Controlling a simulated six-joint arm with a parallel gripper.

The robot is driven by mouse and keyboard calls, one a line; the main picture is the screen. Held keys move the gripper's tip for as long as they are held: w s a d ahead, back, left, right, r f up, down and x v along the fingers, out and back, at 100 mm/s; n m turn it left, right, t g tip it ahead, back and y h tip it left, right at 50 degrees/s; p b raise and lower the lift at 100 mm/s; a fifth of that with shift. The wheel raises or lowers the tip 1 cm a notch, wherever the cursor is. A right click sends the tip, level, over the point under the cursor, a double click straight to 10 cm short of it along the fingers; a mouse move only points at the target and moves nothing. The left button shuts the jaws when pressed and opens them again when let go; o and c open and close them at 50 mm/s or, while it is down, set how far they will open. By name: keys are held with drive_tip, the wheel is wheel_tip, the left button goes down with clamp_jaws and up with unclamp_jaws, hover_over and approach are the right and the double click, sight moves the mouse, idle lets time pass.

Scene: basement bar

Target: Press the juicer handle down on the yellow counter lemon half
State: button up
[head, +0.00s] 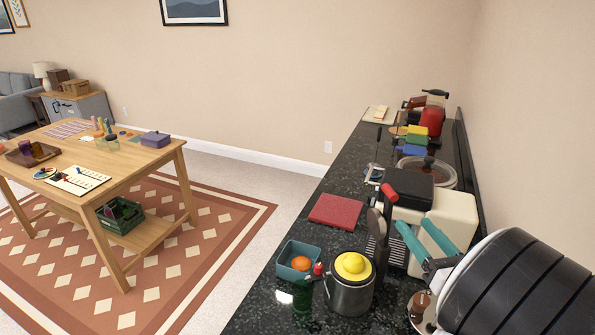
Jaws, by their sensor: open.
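A yellow domed piece (352,264), which looks like the lemon half, sits on top of a round metal vessel (350,297) near the counter's front. A cream machine with a black top (410,186) stands behind it, and a red-tipped lever (389,192) sticks out at its left. I cannot tell for certain which part is the juicer handle. My gripper (412,223) has two teal fingers, spread apart with nothing between them. It is over the counter in front of the cream machine, to the right of the yellow piece and apart from it.
A teal bin (284,259) holding an orange (301,263) stands left of the metal vessel. Dark upright utensils (380,240) stand close behind the vessel. A red board (336,211) lies farther back on the dark counter (338,175). A wooden table (122,163) stands at left.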

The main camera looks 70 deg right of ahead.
sight(383, 184)
drive_tip(key=x, duration=1.5)
drive_tip(key=shift+d, duration=0.3)
clamp_jaws()
idle(0.5)
